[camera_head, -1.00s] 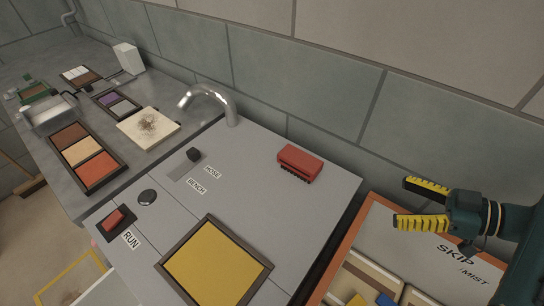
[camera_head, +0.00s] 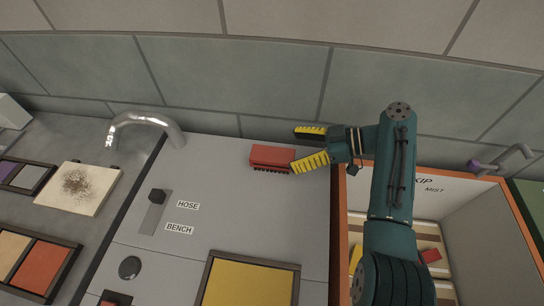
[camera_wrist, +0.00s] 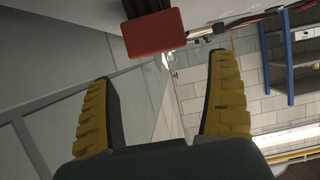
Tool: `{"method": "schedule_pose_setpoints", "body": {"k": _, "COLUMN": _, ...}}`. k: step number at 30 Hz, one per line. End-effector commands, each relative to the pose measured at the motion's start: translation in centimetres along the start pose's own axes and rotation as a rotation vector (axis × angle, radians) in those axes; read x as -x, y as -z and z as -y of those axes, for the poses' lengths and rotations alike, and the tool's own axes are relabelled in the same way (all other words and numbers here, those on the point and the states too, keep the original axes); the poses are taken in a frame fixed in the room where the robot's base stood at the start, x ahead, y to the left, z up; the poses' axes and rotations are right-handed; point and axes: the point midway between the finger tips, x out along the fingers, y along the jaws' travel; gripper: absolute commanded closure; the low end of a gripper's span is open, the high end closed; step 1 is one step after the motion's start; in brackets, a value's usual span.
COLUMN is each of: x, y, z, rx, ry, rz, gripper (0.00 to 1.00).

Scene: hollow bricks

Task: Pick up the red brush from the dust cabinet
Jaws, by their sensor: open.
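The red brush (camera_head: 271,157) lies on the grey top of the dust cabinet (camera_head: 250,205), near its back edge, with dark bristles along its front lower side. My gripper (camera_head: 311,148) is open, its yellow-padded fingers pointing left at the brush's right end. In the head view the near finger overlaps or sits very close to that end; I cannot tell whether they touch. In the wrist view my gripper (camera_wrist: 163,105) is open and empty, and the red brush (camera_wrist: 154,34) shows ahead of the fingertips, at the top, between the lines of the two fingers.
A tiled wall (camera_head: 270,80) stands close behind the cabinet. Left of the brush are a curved metal spout (camera_head: 147,118) and a black selector knob (camera_head: 157,196). A yellow framed panel (camera_head: 247,284) lies in front. An orange-edged skip (camera_head: 340,230) holding bricks stands to the right.

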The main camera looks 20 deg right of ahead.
Motion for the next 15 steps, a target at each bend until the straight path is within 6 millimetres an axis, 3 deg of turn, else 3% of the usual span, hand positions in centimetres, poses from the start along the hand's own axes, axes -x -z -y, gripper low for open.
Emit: {"method": "schedule_pose_setpoints", "body": {"k": 15, "x": -6.7, "y": -0.4, "z": 0.5, "rx": 0.001, "ry": -0.001, "rz": 0.001, "gripper": 0.11}}
